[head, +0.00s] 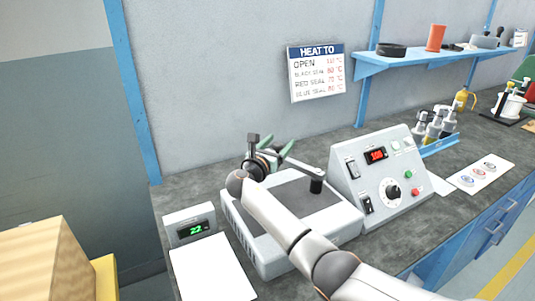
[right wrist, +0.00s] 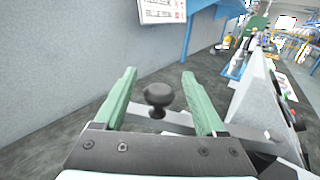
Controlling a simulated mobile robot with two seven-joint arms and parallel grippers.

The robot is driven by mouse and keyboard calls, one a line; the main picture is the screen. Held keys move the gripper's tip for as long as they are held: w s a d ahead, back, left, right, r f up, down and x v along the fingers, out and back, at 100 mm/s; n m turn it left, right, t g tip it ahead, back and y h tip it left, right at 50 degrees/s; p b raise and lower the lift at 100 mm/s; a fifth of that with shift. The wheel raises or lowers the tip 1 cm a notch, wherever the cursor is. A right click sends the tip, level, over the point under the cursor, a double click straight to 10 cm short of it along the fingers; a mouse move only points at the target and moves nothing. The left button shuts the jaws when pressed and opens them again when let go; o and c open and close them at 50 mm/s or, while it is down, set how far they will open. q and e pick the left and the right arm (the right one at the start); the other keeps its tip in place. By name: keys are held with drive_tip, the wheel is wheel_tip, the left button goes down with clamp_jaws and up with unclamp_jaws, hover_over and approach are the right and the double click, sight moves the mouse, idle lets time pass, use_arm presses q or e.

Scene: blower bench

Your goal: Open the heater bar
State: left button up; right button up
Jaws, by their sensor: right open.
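The heater (head: 290,245) is a pale box with a dark top on the bench. Its grey bar (head: 302,168) lies across the top, with a black post (head: 316,186) under its right end. My right gripper (head: 270,158) is at the bar's left end, its green fingers apart. In the right wrist view the open fingers (right wrist: 158,98) stand either side of a round black knob (right wrist: 158,94) on the bar, with gaps on both sides. My right forearm hides part of the heater top in the head view. My left gripper is not in view.
A control box (head: 380,180) with a red display, dial and buttons stands right of the heater. A small green-lit meter (head: 190,224) and a white sheet (head: 212,268) lie to the left. A wall sign (head: 316,72) and blue shelf (head: 420,59) are behind.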

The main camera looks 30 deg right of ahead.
drive_tip(key=v, duration=1)
drive_tip(key=shift+s+a+p, duration=0.15)
drive_tip(key=shift+p, duration=0.25)
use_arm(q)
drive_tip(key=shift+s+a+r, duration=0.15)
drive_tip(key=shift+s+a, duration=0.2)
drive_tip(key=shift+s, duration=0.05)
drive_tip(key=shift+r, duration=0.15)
use_arm(e)
drive_tip(key=shift+r, duration=0.15)
